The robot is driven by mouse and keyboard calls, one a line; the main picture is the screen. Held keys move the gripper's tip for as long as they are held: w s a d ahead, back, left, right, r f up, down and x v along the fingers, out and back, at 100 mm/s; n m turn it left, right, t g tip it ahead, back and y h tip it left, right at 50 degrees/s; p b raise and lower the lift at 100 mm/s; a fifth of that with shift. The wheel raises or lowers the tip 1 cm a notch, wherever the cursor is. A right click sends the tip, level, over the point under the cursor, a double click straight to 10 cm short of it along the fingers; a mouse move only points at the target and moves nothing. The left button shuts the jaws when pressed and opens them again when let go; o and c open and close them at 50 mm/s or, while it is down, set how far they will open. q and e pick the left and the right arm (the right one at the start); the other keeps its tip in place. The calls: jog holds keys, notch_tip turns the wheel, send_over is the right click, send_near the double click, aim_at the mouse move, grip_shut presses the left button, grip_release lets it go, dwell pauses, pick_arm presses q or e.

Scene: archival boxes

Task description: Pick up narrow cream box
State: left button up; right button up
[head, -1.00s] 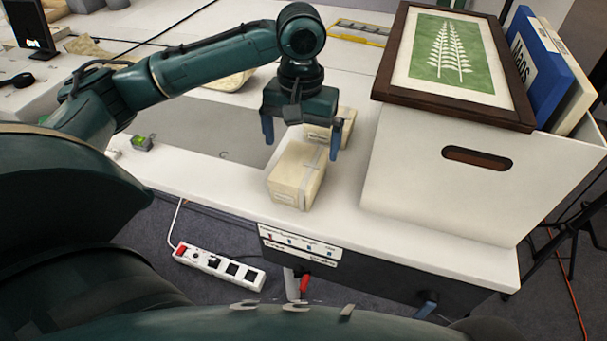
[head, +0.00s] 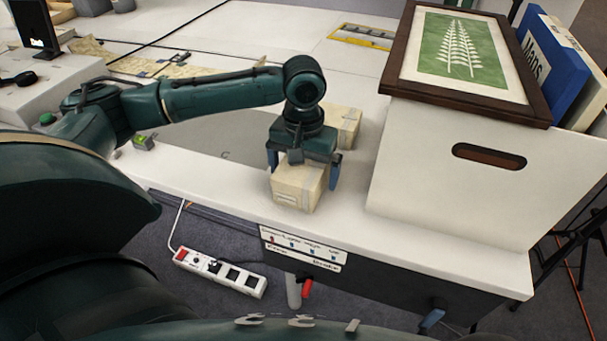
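A cream box (head: 297,194) with a pale strip over its top stands near the front edge of the white table. A second cream box (head: 343,124) stands just behind it, partly hidden by my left arm. I cannot tell for certain which is the narrow one. My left gripper (head: 303,177) points down over the front box, with one blue finger at each side of it. The fingers are spread, and a small gap shows at the right finger. The gripper's body hides the back of the front box's top. My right gripper is not in view.
A large white box (head: 425,180) with a framed green leaf print (head: 465,50) on top stands close on the right. A blue Maps binder (head: 550,68) leans behind it. A power strip (head: 220,272) lies below the table. The table left of the boxes is mostly clear.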

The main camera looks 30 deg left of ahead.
pick_arm(q)
jog(key=c, duration=1.2)
